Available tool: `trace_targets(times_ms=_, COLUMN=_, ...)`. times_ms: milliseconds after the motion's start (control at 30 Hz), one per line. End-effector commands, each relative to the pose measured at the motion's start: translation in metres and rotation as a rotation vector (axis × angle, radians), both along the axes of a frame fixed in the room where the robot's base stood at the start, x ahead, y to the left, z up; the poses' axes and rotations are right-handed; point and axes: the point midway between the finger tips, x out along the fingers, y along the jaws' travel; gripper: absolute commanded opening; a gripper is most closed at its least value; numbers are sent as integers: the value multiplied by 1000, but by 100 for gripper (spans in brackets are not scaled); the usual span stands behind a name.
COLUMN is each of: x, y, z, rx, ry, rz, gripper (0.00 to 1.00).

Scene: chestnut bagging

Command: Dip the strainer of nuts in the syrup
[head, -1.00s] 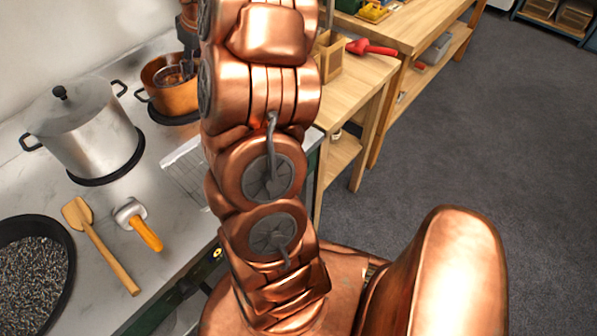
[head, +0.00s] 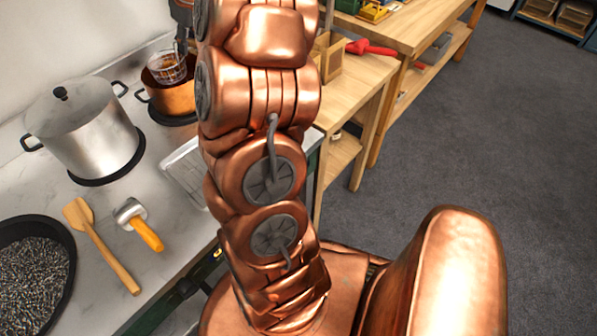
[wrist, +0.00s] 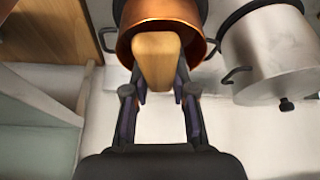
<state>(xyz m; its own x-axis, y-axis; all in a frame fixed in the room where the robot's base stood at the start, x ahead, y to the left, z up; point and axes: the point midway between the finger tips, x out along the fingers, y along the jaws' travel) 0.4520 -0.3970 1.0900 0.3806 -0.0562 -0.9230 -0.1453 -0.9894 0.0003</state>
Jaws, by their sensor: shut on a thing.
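The strainer (head: 167,68) is a small wire basket with brown contents, and it shows at the copper pot's mouth in the head view. It sits high, with its top around the height of the far rim; whether its bottom touches the syrup I cannot tell. The copper pot (head: 172,100) stands on a black burner with dark syrup inside, partly hidden by my arm. In the wrist view my gripper (wrist: 160,90) is shut on the strainer's wooden handle (wrist: 157,60), in front of the copper pot (wrist: 160,12). The basket is hidden there behind the handle.
A lidded steel pot (head: 85,125) stands left of the copper pot. A wooden spatula (head: 102,245), an orange-handled scoop (head: 145,230) and a dark pan (head: 65,285) lie nearer on the counter. A wooden table (head: 350,85) with a red-handled tool (head: 370,48) is at right.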

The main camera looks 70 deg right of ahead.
Motion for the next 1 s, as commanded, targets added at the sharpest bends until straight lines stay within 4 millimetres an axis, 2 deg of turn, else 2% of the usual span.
trace_targets(times_ms=800, x=1, y=0, z=47, rx=-2, ry=-3, rz=-1, gripper=0)
trace_targets(times_ms=1000, x=0, y=0, z=53, rx=0, ry=0, rz=0, gripper=0)
